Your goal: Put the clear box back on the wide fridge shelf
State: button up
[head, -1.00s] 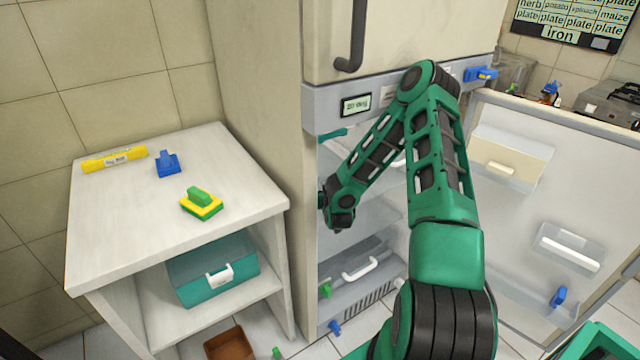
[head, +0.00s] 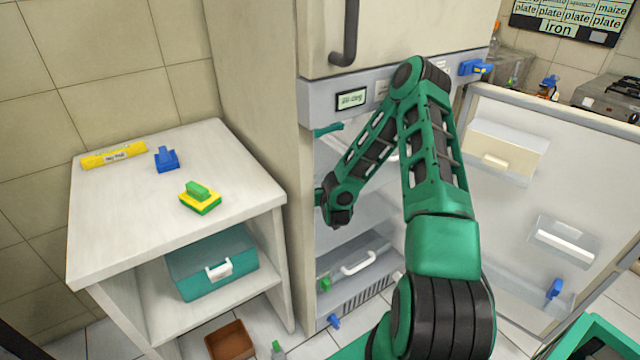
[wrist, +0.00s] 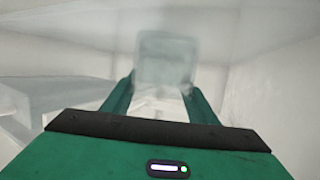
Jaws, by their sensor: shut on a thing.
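In the wrist view my gripper (wrist: 158,97) is shut on the clear box (wrist: 166,60), a pale see-through box held between the two green fingers. The fingers and the box are inside the fridge, among whitish walls and shelf surfaces. Whether the box touches a shelf cannot be told. In the head view my green arm reaches through the open front of the fridge (head: 400,93). The gripper and the box are hidden there behind the arm and the fridge's side. The wide shelf is mostly hidden by my arm.
The fridge door (head: 600,195) stands open at the right with bins on it. A clear drawer (head: 350,262) with a white handle is low in the fridge. At the left is a white cabinet (head: 130,235) with a sponge, a blue clip and a yellow roll on top.

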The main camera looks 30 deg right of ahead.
jog(key=shift+a+f, duration=0.35)
jog(key=shift+f, duration=0.3)
jog(key=o, duration=1.2)
jog(key=shift+f, duration=0.1)
